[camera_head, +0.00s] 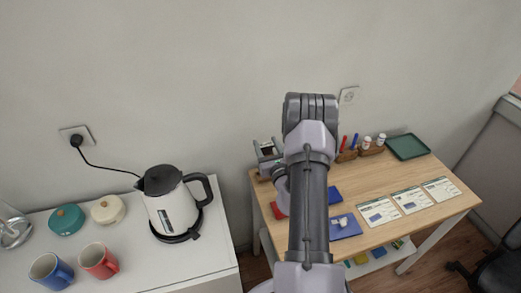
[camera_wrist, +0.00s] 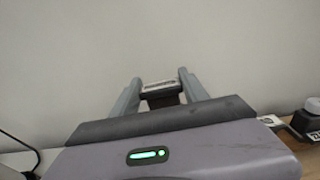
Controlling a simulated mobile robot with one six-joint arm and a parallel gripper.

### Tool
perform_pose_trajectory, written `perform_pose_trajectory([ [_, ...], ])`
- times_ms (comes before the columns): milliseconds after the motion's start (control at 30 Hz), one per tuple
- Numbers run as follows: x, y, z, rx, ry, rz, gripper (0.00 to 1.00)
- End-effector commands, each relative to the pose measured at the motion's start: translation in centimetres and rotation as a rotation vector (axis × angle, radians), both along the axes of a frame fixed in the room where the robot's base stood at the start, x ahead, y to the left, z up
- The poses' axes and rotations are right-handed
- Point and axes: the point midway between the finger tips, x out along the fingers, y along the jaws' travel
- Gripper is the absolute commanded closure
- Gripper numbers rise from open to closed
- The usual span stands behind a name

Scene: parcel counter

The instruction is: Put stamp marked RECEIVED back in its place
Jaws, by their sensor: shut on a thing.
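My gripper (camera_wrist: 160,80) is shut on a dark stamp (camera_wrist: 160,97) with a pale label on top, held between the two fingertips in the wrist view. The lettering on the label is too small to read. In the head view my gripper (camera_head: 268,155) shows left of my arm, at the table's back left corner, partly hidden by the arm. The wrist view shows mostly plain wall behind the stamp. No empty place for the stamp can be made out, and my arm covers part of the table.
The wooden table (camera_head: 405,175) bears blue pads (camera_head: 345,229), a red pad (camera_head: 279,211), a pen holder (camera_head: 347,155), small bottles, a green tray (camera_head: 408,147) and three forms (camera_head: 410,200). A white counter at left holds a kettle (camera_head: 172,207) and mugs. A dark-capped object (camera_wrist: 307,117) stands at right.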

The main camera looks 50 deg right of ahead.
Motion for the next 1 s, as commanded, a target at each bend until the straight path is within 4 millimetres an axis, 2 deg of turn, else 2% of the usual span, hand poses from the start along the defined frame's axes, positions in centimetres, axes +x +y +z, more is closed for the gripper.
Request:
perform_pose_trajectory([
  [267,0.0,-0.1,-0.5,0.0,-0.001,-0.006,1.0],
  [1000,0.0,-0.1,-4.9,0.0,-0.001,-0.005,1.0],
])
